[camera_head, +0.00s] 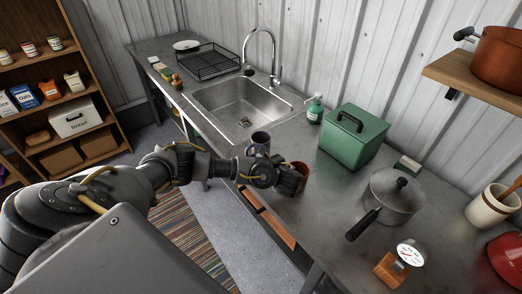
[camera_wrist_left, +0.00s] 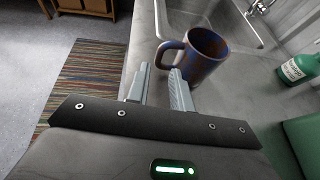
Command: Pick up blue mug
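The blue mug (camera_head: 261,138) stands upright on the metal counter, close to the near corner of the sink. In the left wrist view the mug (camera_wrist_left: 206,55) is dark blue with brownish tints, and its handle points left toward my fingers. My left gripper (camera_head: 262,168) is just on the near side of the mug. In the wrist view its two fingers (camera_wrist_left: 160,70) are apart with nothing held between them, and the handle is just beyond the fingertips. Whether a finger touches the mug cannot be told. My right gripper is not in view.
A reddish-brown mug (camera_head: 301,172) stands right beside my left gripper, partly hidden. A green box (camera_head: 352,138), a soap bottle (camera_head: 315,108), a lidded pan (camera_head: 393,197) and a scale (camera_head: 399,262) stand on the counter to the right. The sink (camera_head: 237,105) lies behind the blue mug.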

